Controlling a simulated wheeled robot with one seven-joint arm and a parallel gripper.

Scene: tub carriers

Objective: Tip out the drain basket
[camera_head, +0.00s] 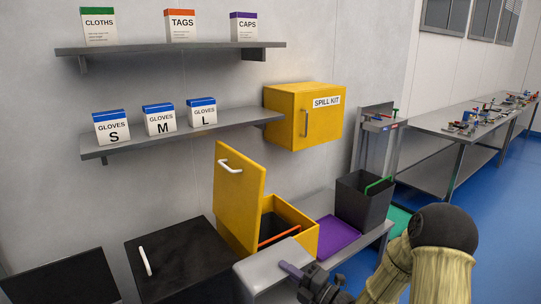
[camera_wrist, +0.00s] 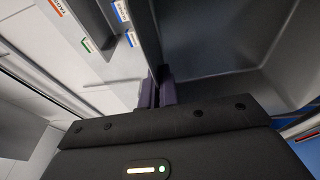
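A smooth grey metal, box-like basket (camera_head: 262,257) shows at the bottom middle of the head view, partly cut off by the frame edge. No opening faces the head camera, so it appears tilted; its contents cannot be seen. My gripper (camera_head: 288,268), with purple fingers, is at its right side. In the wrist view, the purple fingers (camera_wrist: 157,93) stand close together across a grey wall's edge, with the dark hollow (camera_wrist: 230,50) to the right. They appear shut on the basket's rim. No label confirms it as the drain basket.
A yellow bin (camera_head: 288,211) with its lid raised stands behind, an orange-edged dark opening inside. A black-topped bin (camera_head: 180,262) is left. A purple tray (camera_head: 338,232) and a dark bin (camera_head: 362,199) with a green handle are right. The yellow spill kit (camera_head: 290,118) and shelves are above.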

